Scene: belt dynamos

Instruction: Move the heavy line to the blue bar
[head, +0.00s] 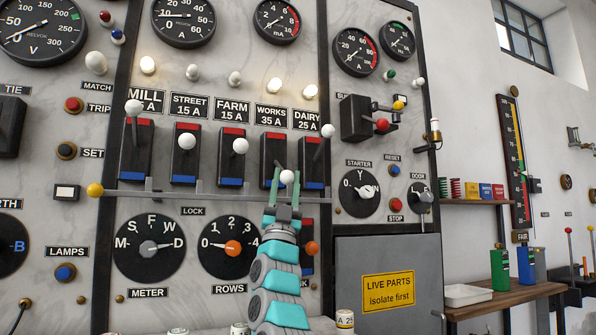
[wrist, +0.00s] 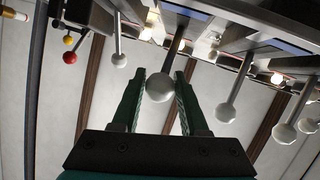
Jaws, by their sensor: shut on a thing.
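The WORKS 35 A switch (head: 270,152) is the line with the highest rating. It has a red bar (head: 274,135) at the top and a blue bar (head: 266,183) at the bottom. My gripper (head: 286,186) is at this switch, shut on the white ball knob (head: 287,176) of its lever. In the wrist view the knob (wrist: 160,87) sits between the two green fingertips (wrist: 161,82). The lever's rod runs back from the knob to the switch. My gripper partly hides the switch's lower right in the head view.
MILL (head: 134,107), STREET (head: 187,142), FARM (head: 241,146) and DAIRY (head: 328,131) knobs stick out nearby. A grey horizontal lock bar (head: 200,195) with a yellow knob (head: 95,190) runs beneath the switches. The METER (head: 149,247) and ROWS (head: 231,246) dials are below.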

